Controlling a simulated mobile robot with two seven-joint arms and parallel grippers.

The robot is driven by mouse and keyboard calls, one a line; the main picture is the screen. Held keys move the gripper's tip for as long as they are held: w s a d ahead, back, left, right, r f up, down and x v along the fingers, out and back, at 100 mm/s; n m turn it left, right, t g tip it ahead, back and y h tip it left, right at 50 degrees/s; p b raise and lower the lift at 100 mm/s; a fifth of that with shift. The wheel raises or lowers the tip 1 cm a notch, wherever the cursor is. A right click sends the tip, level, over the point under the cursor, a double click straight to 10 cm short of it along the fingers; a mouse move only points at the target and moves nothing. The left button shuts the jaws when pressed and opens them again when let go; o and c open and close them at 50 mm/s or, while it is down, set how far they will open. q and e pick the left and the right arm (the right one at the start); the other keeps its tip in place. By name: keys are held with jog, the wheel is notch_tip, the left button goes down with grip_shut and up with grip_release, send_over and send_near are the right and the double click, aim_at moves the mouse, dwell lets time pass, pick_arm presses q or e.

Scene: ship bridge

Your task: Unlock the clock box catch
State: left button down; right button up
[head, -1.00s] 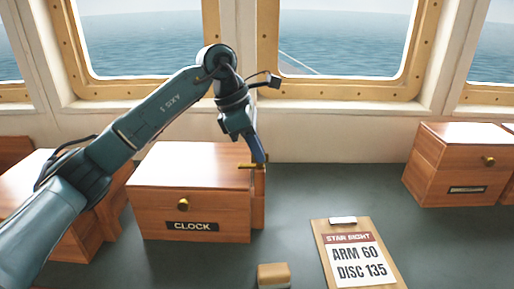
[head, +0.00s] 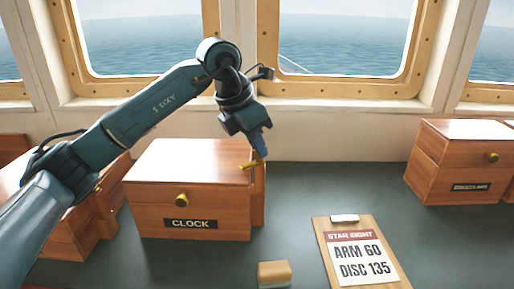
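The wooden clock box (head: 190,188) stands on the dark desk, left of the middle, with its lid down. It has a round brass knob and a CLOCK label on its front. The brass catch (head: 248,165) is a small lever at the top right end of the box, tilted with its right end higher. My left gripper (head: 262,153) reaches down from above to the catch's right end. Its fingers look closed together on the catch, partly hiding it. My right gripper is not in view.
A clipboard (head: 359,255) reading ARM 60, DISC 135 lies at the front right. A small wooden-topped block (head: 274,272) sits at the front edge. Another wooden box (head: 455,168) stands at the right. More wooden boxes stand at the left, partly behind my arm. The desk between is clear.

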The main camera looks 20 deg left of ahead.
pick_arm(q)
jog(key=n+y+b, duration=0.1)
jog(key=n, duration=0.1)
jog(key=shift+d+n+t, duration=0.1)
jog(key=shift+n+t, duration=0.3)
jog(key=n+y+b, duration=0.1)
jog(key=n, duration=0.2)
jog(key=shift+d+n+t, duration=0.1)
jog(key=shift+n+t, duration=0.2)
jog(key=n+y+b, duration=0.1)
jog(key=n, duration=0.2)
jog(key=shift+b, duration=0.3)
jog(key=shift+d+n+y, duration=0.1)
jog(key=shift+n+y, duration=0.5)
jog(key=shift+n, duration=0.4)
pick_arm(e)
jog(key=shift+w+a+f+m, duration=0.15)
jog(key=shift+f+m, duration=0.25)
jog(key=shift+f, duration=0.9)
pick_arm(q)
jog(key=shift+b, duration=0.3)
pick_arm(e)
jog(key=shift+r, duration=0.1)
pick_arm(q)
jog(key=c, duration=1.6)
grip_release()
jog(key=shift+s+r, duration=0.1)
